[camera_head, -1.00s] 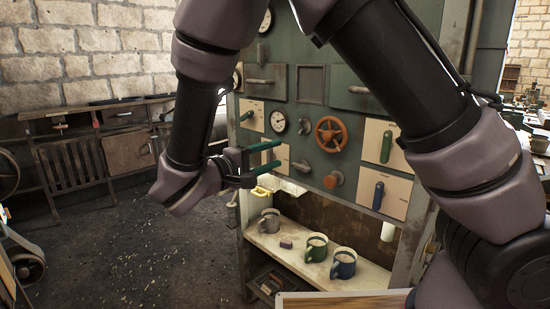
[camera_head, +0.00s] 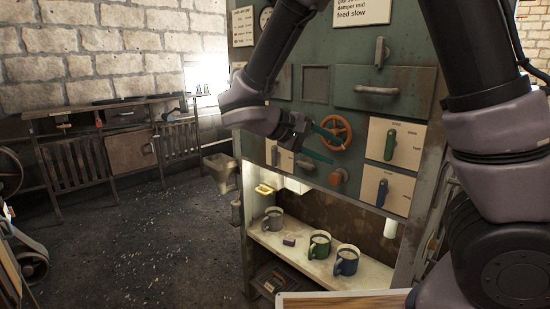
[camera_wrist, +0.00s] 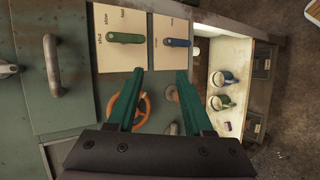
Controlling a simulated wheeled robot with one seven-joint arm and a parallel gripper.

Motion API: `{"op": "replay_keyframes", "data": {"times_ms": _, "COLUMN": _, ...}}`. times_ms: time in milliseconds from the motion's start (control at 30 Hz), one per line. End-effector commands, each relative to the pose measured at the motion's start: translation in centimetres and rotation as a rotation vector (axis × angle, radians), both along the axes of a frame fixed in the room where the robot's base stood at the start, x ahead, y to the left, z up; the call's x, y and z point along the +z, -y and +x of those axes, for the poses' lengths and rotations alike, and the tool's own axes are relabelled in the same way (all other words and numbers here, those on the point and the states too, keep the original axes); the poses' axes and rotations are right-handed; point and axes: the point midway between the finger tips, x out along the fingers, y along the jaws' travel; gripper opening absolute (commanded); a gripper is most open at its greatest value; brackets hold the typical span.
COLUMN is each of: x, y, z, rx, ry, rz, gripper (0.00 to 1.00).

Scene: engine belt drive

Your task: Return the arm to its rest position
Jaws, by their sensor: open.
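My gripper (camera_head: 322,145) is in front of the green control cabinet (camera_head: 330,80) in the head view. Its two green fingers are apart with nothing between them. They overlap the orange handwheel (camera_head: 342,128) in the picture; I cannot tell the gap in depth. In the wrist view my gripper (camera_wrist: 159,78) also shows open and empty, with the handwheel (camera_wrist: 142,97) behind the left finger. My arm is folded across the upper part of the head view and hides some of the cabinet front.
Cream panels carry a green lever (camera_head: 390,145) and a blue lever (camera_head: 381,193). Below, a shelf (camera_head: 285,250) holds a grey mug (camera_head: 272,220), a green mug (camera_head: 319,245) and a blue mug (camera_head: 346,261). A wooden bench (camera_head: 70,125) stands at left.

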Motion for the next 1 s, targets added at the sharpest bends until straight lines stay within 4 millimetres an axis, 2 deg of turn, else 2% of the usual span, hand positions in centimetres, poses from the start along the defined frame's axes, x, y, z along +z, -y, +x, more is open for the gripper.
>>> {"op": "replay_keyframes", "data": {"times_ms": 33, "x": 0.5, "y": 1.8, "z": -0.2, "rx": -0.055, "ry": -0.027, "rz": 0.068, "gripper": 0.51}}
{"op": "replay_keyframes", "data": {"times_ms": 200, "x": 1.4, "y": 7.0, "z": -2.6, "rx": -0.231, "ry": -0.117, "rz": 0.385, "gripper": 0.51}}
{"op": "replay_keyframes", "data": {"times_ms": 333, "x": 2.6, "y": 9.3, "z": -4.6, "rx": -0.331, "ry": -0.114, "rz": 0.657, "gripper": 0.51}}
{"op": "replay_keyframes", "data": {"times_ms": 467, "x": 4.3, "y": 10.5, "z": -6.2, "rx": -0.394, "ry": -0.037, "rz": 0.924, "gripper": 0.51}}
{"op": "replay_keyframes", "data": {"times_ms": 700, "x": 8.9, "y": 11.7, "z": -7.9, "rx": -0.419, "ry": 0.261, "rz": 1.316, "gripper": 0.51}}
{"op": "replay_keyframes", "data": {"times_ms": 900, "x": 11.7, "y": 12.3, "z": -8.3, "rx": -0.397, "ry": 0.467, "rz": 1.455, "gripper": 0.51}}
{"op": "replay_keyframes", "data": {"times_ms": 1000, "x": 12.2, "y": 12.4, "z": -8.4, "rx": -0.39, "ry": 0.508, "rz": 1.478, "gripper": 0.51}}
